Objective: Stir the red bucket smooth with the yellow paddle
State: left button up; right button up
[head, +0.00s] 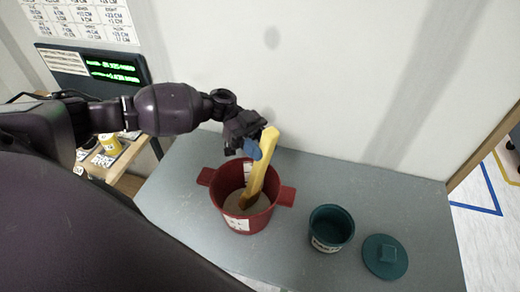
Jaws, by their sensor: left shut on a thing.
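The red bucket (234,220) stands on the grey table, with a handle tab on each side and a white label on its front. A greyish-brown paste (258,206) shows inside it. The yellow paddle (261,165) leans in the bucket, its top tilted to the right and its darker lower end in the paste. My left gripper (256,147) is shut on the upper part of the paddle, above the bucket's rear rim. My right gripper is not in view.
A teal open pot (331,228) stands right of the bucket, and a teal lid (385,257) lies beside it on the grey table (405,205). A wall rises behind the table. A side shelf with a yellow item (110,144) is at left.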

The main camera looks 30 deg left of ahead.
pick_arm(q)
jog(key=shift+w+d+r, duration=0.1)
jog(key=shift+d+r, duration=0.35)
jog(key=shift+r, duration=1.65)
jog(key=shift+w+d+r, duration=0.1)
jog(key=shift+d+r, duration=0.3)
jog(key=shift+r, duration=1.75)
jog(key=shift+w+d+r, duration=0.1)
jog(key=shift+d+r, duration=0.35)
jog(key=shift+r, duration=1.65)
jog(key=shift+r, duration=0.1)
notch_tip(320, 180, up, 5)
jog(key=shift+f, duration=0.1)
